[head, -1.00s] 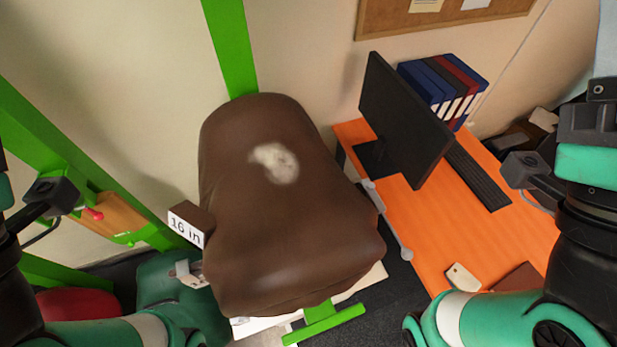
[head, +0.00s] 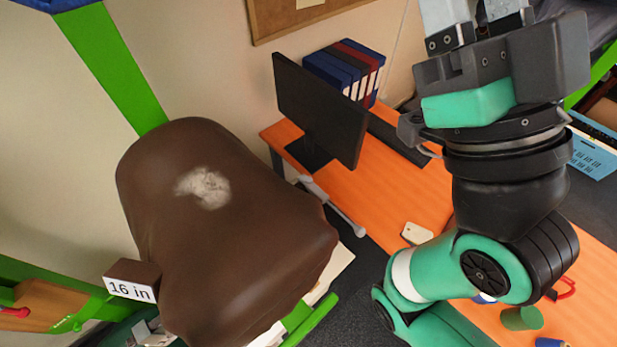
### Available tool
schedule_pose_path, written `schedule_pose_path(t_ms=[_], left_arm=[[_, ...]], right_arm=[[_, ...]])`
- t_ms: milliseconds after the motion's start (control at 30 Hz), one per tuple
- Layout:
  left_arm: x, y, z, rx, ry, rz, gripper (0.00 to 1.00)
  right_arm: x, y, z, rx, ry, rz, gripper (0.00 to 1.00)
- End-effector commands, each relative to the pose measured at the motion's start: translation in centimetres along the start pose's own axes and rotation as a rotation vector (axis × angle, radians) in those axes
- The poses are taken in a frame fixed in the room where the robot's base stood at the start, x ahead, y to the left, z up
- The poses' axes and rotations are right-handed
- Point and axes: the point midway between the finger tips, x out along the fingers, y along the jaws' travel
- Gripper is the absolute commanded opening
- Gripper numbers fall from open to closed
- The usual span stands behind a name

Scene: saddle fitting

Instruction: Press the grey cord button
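I cannot pick out a grey cord button for certain. A pale grey bar with rounded ends (head: 332,206) lies along the near left edge of the orange desk; I cannot tell whether the button is part of it. My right gripper (head: 477,14) is at the top right, above the desk and apart from it. Its light grey fingers are cut off by the top edge, so their opening and anything between them are hidden. My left gripper is not in view.
A brown saddle form (head: 230,265) with a white patch and a "16 in" block (head: 132,281) fills the left. The orange desk (head: 395,195) holds a monitor (head: 318,108), a keyboard (head: 398,138), binders (head: 345,72), a white tag (head: 416,233) and a green cylinder (head: 522,318).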

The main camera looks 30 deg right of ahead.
Motion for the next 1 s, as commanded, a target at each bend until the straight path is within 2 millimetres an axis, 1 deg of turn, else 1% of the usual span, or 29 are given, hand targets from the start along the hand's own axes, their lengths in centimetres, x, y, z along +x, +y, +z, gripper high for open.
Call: schedule_pose_path(t_ms=[33,167,200,267,300,1000], left_arm=[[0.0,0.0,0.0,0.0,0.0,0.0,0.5],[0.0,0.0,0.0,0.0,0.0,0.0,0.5],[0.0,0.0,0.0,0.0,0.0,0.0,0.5],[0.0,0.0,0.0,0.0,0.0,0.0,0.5],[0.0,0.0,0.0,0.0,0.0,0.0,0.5],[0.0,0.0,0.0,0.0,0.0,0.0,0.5]], right_arm=[[0.0,0.0,0.0,0.0,0.0,0.0,0.43],[0.0,0.0,0.0,0.0,0.0,0.0,0.19],[0.0,0.0,0.0,0.0,0.0,0.0,0.12],[0.0,0.0,0.0,0.0,0.0,0.0,0.01],[0.0,0.0,0.0,0.0,0.0,0.0,0.0],[0.0,0.0,0.0,0.0,0.0,0.0,0.0]])
